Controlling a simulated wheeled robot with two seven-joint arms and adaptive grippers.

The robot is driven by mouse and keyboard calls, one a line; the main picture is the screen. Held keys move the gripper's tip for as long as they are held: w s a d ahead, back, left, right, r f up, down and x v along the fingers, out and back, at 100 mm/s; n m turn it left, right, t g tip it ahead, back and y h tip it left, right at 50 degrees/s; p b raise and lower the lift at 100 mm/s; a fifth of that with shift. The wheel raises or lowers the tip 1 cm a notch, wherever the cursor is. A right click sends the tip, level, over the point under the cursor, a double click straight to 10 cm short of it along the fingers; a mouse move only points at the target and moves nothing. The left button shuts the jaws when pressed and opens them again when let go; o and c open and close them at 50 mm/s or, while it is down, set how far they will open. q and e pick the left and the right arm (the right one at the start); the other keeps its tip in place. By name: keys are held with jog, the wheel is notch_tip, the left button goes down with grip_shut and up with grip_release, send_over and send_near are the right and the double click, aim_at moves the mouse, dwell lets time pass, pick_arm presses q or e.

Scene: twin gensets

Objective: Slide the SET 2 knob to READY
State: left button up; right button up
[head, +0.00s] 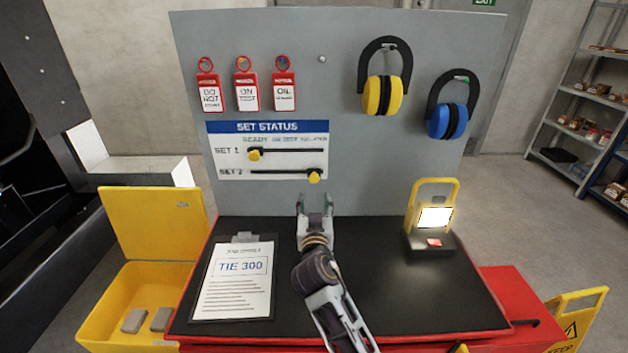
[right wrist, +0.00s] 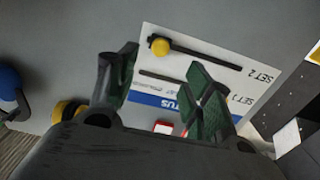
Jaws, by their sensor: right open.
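The SET STATUS panel (head: 267,130) is a white plate with a blue header on the grey upright board. The yellow SET 2 knob (head: 314,177) is at the right end of the lower slot, away from the READY label at the left. The yellow SET 1 knob (head: 254,155) is at the left end of the upper slot, under READY. My right gripper (head: 315,205) is open and empty, just below the SET 2 knob and apart from it. In the right wrist view, the SET 2 knob (right wrist: 160,46) shows beyond the gap between the fingers. My left gripper is out of view.
A clipboard (head: 233,280) lies on the black bench top, left of my arm. A lit yellow work lamp (head: 434,217) stands at the right. Red tags (head: 246,92) and yellow and blue ear defenders (head: 383,95) hang higher on the board. The board around the knob is clear.

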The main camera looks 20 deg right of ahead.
jog(key=p, duration=0.1)
send_near(314, 179)
jog(key=shift+w, duration=1.75)
jog(key=shift+w+d+r+p, duration=0.15)
jog(key=shift+w+d+p, duration=0.25)
jog(key=shift+w+d, duration=0.65)
jog(key=shift+x, duration=1.55)
jog(key=shift+w+p, duration=0.4)
jog(key=shift+w, duration=0.45)
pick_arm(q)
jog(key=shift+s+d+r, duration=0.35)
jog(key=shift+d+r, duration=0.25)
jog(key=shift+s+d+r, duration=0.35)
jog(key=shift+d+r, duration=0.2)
pick_arm(e)
jog(key=shift+w, duration=0.15)
